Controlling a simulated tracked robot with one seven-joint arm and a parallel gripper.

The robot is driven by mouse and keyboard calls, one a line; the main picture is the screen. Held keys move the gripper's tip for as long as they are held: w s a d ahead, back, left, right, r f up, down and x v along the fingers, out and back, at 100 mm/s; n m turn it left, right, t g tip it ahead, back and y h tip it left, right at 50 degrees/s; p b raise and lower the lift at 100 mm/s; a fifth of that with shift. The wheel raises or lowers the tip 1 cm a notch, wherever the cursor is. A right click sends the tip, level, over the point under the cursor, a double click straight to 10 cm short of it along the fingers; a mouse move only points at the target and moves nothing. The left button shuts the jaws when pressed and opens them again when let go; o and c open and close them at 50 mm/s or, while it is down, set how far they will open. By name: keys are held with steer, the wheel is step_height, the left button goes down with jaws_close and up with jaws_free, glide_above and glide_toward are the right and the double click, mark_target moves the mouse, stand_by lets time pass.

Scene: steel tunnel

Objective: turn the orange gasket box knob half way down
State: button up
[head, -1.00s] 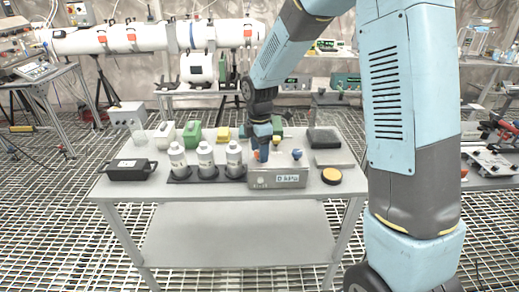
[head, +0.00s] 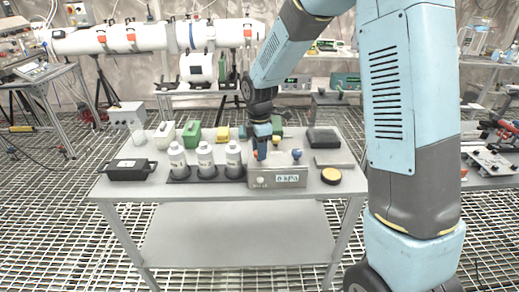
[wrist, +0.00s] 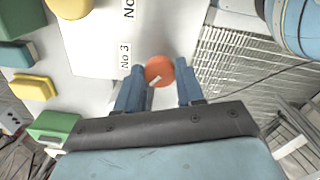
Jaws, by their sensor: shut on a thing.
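The gasket box (head: 277,179) is a grey metal box with a "0 kPa" display on its front, at the right of the front row on the table. Its orange knob (wrist: 159,71) is round with a pale pointer mark, seen close up in the wrist view. My gripper (wrist: 160,67) has a blue finger on each side of the knob and is shut on it. In the head view my gripper (head: 261,152) points down onto the box top and mostly hides the knob. A blue knob (head: 297,154) stands on the box to the right.
Several white bottles (head: 205,160) stand in a dark rack just left of the box. A yellow-topped disc (head: 331,175) lies to its right. A black case (head: 129,169) is at the table's left. Green and yellow blocks (head: 223,133) stand behind.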

steer(key=shift+m, duration=0.3)
steer(key=m, duration=0.4)
steer(key=shift+r, duration=0.1)
steer(key=m, duration=0.3)
steer(key=shift+m, duration=0.3)
steer(key=m, duration=0.3)
steer(key=shift+m, duration=0.3)
steer(key=m, duration=0.4)
steer(key=shift+w, duration=0.1)
steer(key=m, duration=0.7)
steer(key=shift+a, duration=0.1)
steer(key=m, duration=0.5)
steer(key=shift+m, duration=0.4)
